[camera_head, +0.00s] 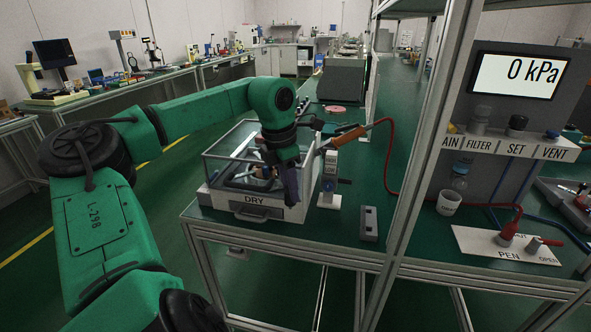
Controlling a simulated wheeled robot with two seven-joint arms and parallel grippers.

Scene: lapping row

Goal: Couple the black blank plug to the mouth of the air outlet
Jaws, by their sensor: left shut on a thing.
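My left gripper (290,190) points down at the right front of a clear-walled box marked DRY (256,211). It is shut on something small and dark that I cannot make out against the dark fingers. I cannot pick out the black blank plug for certain. A white plate marked PEN (483,246) lies at the right; lettering on it is partly covered. A red fitting (507,233), which looks like the air outlet, stands on it with a red hose joined at its top. Its mouth cannot be made out. My right gripper is not in view.
An orange-handled tool (348,137) on a red hose sits on a stand (328,185) right of the box. A metal frame post (425,130) stands between the box and the plate. A white cup (448,203) and a 0 kPa display (519,76) are behind the plate.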

